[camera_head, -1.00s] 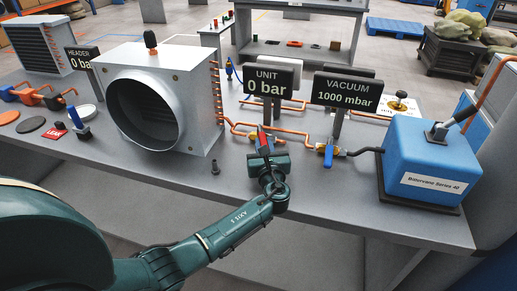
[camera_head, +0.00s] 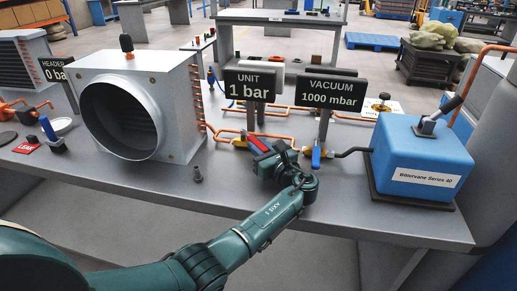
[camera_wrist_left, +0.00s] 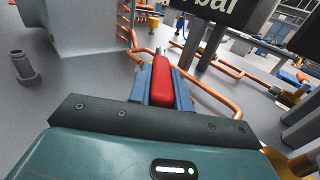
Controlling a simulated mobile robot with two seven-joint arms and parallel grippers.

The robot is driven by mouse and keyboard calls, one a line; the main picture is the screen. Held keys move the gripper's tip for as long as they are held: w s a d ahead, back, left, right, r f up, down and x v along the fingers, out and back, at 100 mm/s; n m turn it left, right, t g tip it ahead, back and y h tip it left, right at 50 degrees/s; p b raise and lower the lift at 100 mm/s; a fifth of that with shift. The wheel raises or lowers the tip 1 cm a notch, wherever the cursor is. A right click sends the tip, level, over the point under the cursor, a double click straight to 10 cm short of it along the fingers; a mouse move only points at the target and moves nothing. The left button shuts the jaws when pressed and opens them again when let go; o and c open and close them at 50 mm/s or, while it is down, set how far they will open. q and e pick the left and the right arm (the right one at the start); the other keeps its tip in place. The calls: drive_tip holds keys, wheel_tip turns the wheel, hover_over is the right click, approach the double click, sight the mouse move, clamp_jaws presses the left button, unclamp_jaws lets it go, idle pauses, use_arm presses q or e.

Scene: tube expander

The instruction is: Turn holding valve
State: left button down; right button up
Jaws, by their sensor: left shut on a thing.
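The holding valve's red handle (camera_head: 257,143) is on the copper pipe below the UNIT sign (camera_head: 249,86), which reads 1 bar. My left gripper (camera_head: 264,150) is shut on this red handle. In the left wrist view the red handle (camera_wrist_left: 160,80) sits between the two blue-grey fingers (camera_wrist_left: 153,88). In the head view the handle slants, and the gripper hides the valve body below it. A second valve with a blue handle (camera_head: 316,156) stands to the right, under the VACUUM sign (camera_head: 331,94), which reads 1000 mbar. My right gripper is not in view.
A grey unit with a round duct opening (camera_head: 125,118) stands left of the gripper. A blue pump (camera_head: 420,155) stands to the right. A small dark fitting (camera_head: 197,174) stands on the grey bench (camera_head: 235,195). Copper pipes (camera_head: 222,131) run close around the valve.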

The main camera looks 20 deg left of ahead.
use_arm(q)
drive_tip(key=c, duration=1.3)
unclamp_jaws()
drive_tip(key=v, duration=1.3)
drive_tip(key=shift+c, duration=0.2)
